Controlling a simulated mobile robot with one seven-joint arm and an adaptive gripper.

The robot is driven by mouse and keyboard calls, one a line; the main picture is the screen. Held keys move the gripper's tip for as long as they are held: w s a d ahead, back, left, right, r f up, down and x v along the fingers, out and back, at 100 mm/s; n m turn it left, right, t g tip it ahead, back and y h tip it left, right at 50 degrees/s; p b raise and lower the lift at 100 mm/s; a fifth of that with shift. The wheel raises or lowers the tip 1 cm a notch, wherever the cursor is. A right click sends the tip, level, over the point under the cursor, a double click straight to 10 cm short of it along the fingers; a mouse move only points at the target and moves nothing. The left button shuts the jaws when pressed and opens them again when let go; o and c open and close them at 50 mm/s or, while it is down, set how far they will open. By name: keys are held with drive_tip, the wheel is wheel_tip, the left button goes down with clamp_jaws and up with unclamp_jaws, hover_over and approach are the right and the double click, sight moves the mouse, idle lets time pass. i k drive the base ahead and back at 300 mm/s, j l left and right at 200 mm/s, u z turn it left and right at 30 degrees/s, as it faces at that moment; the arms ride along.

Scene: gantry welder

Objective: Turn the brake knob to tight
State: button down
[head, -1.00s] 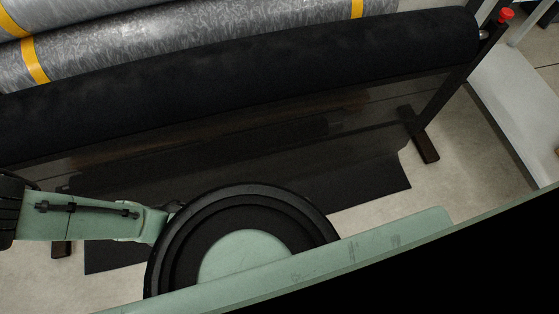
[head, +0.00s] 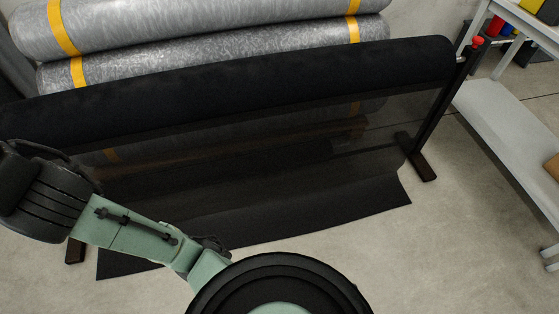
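A small red knob (head: 477,42) sits at the top of the dark right-hand post of a roll stand, beside the end of a black roll (head: 240,78). It is the likely brake knob; its setting is too small to read. Dark sheer material hangs from the black roll down to the floor. My green and black arm is at the lower left and bottom, well apart from the knob. My gripper is not seen in the head view.
Large grey rolls with yellow bands (head: 200,72) lie behind the stand. The stand's right foot (head: 416,157) rests on the floor. A light grey bench (head: 500,115) stands at the right. Concrete floor (head: 400,250) is clear in front.

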sight(477, 40)
drive_tip(key=z, duration=0.3)
drive_tip(key=i+z, duration=0.2)
drive_tip(key=z, duration=0.2)
drive_tip(key=i+z, duration=0.25)
drive_tip(key=z, duration=0.2)
drive_tip(key=i+j+z, duration=0.1)
drive_tip(key=z, duration=0.3)
drive_tip(key=i+j+z, duration=0.1)
drive_tip(key=i+j, duration=0.2)
drive_tip(key=i, duration=0.25)
drive_tip(key=i+j+z, duration=0.1)
drive_tip(key=i+j, duration=0.25)
drive_tip(key=i, duration=0.25)
drive_tip(key=i+j+z, duration=0.1)
drive_tip(key=i+j, duration=0.25)
drive_tip(key=i, duration=0.2)
